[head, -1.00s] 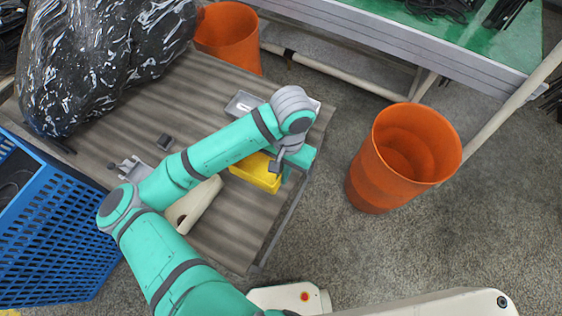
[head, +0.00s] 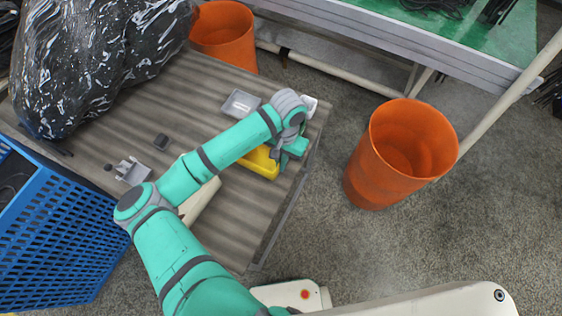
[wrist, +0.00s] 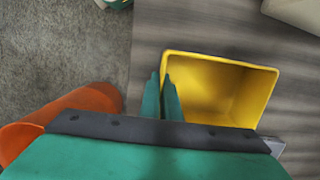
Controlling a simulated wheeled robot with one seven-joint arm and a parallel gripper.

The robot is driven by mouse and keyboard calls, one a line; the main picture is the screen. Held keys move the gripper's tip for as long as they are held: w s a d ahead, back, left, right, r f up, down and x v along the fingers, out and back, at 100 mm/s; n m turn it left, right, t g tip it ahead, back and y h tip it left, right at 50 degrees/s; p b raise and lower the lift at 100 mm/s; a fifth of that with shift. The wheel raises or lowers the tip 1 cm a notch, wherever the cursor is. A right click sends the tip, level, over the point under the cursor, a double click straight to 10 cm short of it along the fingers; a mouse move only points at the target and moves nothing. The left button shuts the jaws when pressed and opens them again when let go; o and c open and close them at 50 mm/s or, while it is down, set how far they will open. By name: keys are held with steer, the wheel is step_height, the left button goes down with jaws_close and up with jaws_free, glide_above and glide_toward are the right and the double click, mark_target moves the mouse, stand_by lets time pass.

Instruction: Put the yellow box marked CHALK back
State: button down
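The yellow box (head: 262,163) is an open-topped bin near the right edge of the wooden table (head: 215,225). In the wrist view I look down into the empty yellow box (wrist: 222,88). No CHALK lettering shows. My gripper (head: 292,150) is at the box's far right side in the head view, partly hiding it. In the wrist view the two teal fingers of my gripper (wrist: 162,90) are close together, one on each side of the box's left wall, shut on it. Whether the box is clear of the table I cannot tell.
A grey tray with a white label (head: 240,104) lies behind the box. A pale object (head: 200,200) is partly under my arm. A black wrapped bundle (head: 90,60), a blue crate (head: 60,240) and orange bins (head: 400,150) (head: 224,38) stand around.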

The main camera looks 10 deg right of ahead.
steer(key=c, duration=2)
jaws_free()
steer(key=shift+f, duration=0.1)
